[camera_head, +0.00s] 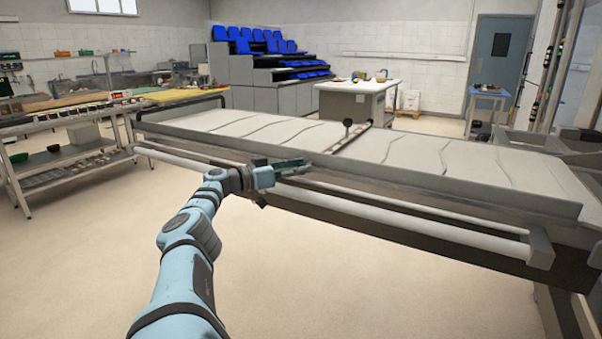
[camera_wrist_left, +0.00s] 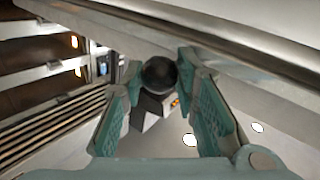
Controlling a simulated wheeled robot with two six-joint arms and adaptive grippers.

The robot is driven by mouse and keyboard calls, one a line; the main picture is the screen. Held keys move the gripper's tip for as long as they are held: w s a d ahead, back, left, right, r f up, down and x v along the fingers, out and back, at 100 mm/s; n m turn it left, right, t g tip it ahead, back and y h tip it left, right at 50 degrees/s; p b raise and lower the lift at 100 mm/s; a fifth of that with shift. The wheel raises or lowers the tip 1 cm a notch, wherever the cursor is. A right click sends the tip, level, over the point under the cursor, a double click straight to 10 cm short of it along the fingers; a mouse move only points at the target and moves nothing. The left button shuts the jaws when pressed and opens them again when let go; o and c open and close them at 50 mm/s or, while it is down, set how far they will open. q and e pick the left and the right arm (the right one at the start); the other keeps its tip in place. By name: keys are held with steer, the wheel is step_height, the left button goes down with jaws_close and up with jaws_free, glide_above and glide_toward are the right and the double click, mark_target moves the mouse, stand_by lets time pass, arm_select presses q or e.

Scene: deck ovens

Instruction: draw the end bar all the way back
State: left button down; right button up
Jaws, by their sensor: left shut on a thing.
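The end bar (camera_head: 350,138) lies across the pale canvas belt (camera_head: 420,158) of the long loader, near its middle. My left gripper (camera_head: 292,168) is at the loader's near side edge, by the near end of the bar. In the left wrist view its teal fingers (camera_wrist_left: 159,72) are shut on a black ball knob (camera_wrist_left: 159,76). My right gripper is not in view.
A white rail (camera_head: 420,222) runs along the loader's near side, below my gripper. A shelf rack (camera_head: 70,165) stands at the left. A white table (camera_head: 375,87) and blue seats (camera_head: 255,40) are farther back. The floor in front of the loader is clear.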

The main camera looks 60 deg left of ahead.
arm_select(q)
steer(key=shift+a+r, duration=0.15)
steer(key=shift+r, duration=0.25)
steer(key=c, duration=1.5)
jaws_free()
steer(key=shift+w+f, duration=0.1)
steer(key=shift+w, duration=0.1)
steer(key=shift+o, duration=1.1)
steer(key=shift+w+f, duration=0.35)
steer(key=shift+w, duration=0.05)
steer(key=shift+s+r, duration=0.1)
steer(key=shift+s, duration=0.25)
step_height(320, 180, up, 10)
steer(key=shift+w+f, duration=0.1)
